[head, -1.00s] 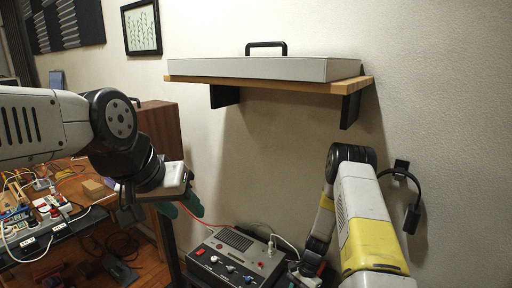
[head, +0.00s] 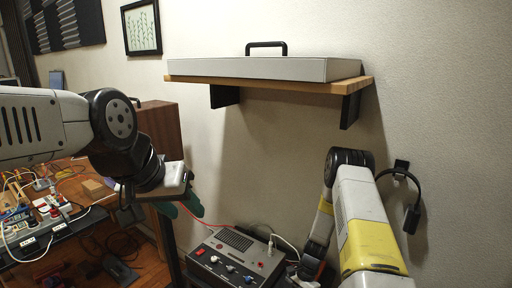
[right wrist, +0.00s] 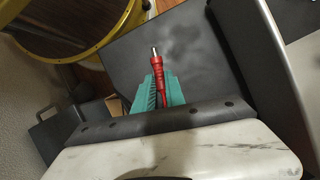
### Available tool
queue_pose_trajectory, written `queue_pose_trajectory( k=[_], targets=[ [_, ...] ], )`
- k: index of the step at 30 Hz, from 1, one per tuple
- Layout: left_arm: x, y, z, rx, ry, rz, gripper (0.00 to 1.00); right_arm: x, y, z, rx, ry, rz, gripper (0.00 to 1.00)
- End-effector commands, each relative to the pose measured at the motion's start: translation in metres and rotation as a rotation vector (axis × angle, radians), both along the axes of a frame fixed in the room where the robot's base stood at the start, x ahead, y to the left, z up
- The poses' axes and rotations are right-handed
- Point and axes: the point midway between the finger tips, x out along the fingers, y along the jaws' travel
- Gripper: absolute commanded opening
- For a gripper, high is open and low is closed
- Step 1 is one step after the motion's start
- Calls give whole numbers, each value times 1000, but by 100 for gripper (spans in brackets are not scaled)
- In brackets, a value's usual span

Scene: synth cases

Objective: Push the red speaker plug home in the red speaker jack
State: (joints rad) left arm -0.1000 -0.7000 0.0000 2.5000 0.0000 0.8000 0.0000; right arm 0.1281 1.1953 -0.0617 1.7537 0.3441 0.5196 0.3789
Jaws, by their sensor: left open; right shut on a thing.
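The red speaker plug (right wrist: 157,73), with a bare metal tip, shows in the right wrist view. My right gripper (right wrist: 158,90) is shut on it with teal fingers, and the tip points away from the gripper. In the head view my right arm reaches down beside the dark amplifier box (head: 228,262), and its fingers and the plug cannot be made out there. A small red spot on the box's front may be the red speaker jack (head: 262,282), but it is too small to be sure. My left gripper (head: 193,205) is open and empty, above and left of the box.
A white plug (head: 271,246) with a white cable stands in the box's top. A red cable (head: 215,224) runs to the box from the left. A shelf (head: 290,82) with a grey case hangs above. A cluttered bench (head: 60,232) is at left. Headphones (head: 413,200) hang at right.

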Motion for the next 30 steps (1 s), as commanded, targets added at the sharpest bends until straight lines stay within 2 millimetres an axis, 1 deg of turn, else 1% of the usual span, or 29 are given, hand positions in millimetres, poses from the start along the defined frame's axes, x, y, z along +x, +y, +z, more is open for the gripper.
queue_pose_trajectory(
  k=[24,30],
  targets=[
    [0,0,0,0,0,0,42,1,0,49,-1,-2,1,0],
    [0,0,0,0,0,0,42,0,0,58,0,0,0,0]
  ],
)
